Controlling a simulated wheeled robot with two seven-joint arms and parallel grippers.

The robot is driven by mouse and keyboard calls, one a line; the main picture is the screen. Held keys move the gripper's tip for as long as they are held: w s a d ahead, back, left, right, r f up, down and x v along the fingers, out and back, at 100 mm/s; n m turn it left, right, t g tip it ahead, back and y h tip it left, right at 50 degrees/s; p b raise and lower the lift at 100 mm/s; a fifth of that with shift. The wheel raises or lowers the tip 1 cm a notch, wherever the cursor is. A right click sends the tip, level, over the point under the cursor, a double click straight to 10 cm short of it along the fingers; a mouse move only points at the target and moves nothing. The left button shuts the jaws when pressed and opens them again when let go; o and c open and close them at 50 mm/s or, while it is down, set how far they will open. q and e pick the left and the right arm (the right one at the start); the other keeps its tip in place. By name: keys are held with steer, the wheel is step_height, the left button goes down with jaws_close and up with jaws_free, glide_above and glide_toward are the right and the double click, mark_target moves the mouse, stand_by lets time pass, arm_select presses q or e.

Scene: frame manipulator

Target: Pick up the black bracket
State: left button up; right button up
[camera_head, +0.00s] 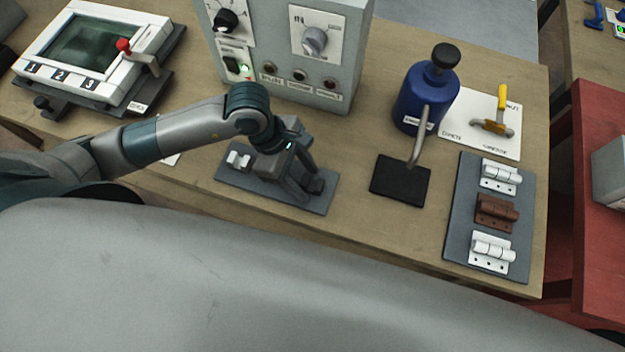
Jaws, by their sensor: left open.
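My left gripper (301,180) reaches in from the left and points down over a grey mat (265,194) on the wooden table. Its fingers are apart. A small dark piece (317,184), which looks like the black bracket, sits on the mat's right part, at the fingertips. The fingers partly cover it, so I cannot tell whether they touch it. A white bracket (238,160) lies at the mat's left end. My right gripper is not in view.
A grey control box (290,70) with knobs stands behind the gripper. To the right are a blue bottle (425,98) with a spout, a black pad (400,182), and a grey board (462,225) with white and brown hinges. A screen device (90,50) stands at the left.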

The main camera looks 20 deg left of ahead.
mark_target(304, 179)
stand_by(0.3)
arm_select(q)
steer(key=c, duration=1.1)
steer(key=shift+c, duration=0.2)
steer(key=shift+r+b, duration=0.5)
steer(key=shift+r, duration=0.25)
steer(key=shift+r+b, duration=0.45)
steer(key=shift+r, duration=0.5)
steer(key=shift+s+d+r+b, duration=0.3)
steer(key=shift+s+r, duration=0.2)
steer(key=shift+s, duration=0.05)
steer(key=shift+s+d+r+b, duration=0.25)
steer(key=shift+s+d+r, duration=0.05)
steer(key=shift+s+r, duration=0.25)
steer(key=s+d+r+p, duration=0.4)
steer(key=s+p, duration=0.4)
steer(key=p, duration=0.4)
steer(key=shift+d+r, duration=0.15)
steer(key=shift+r, duration=0.65)
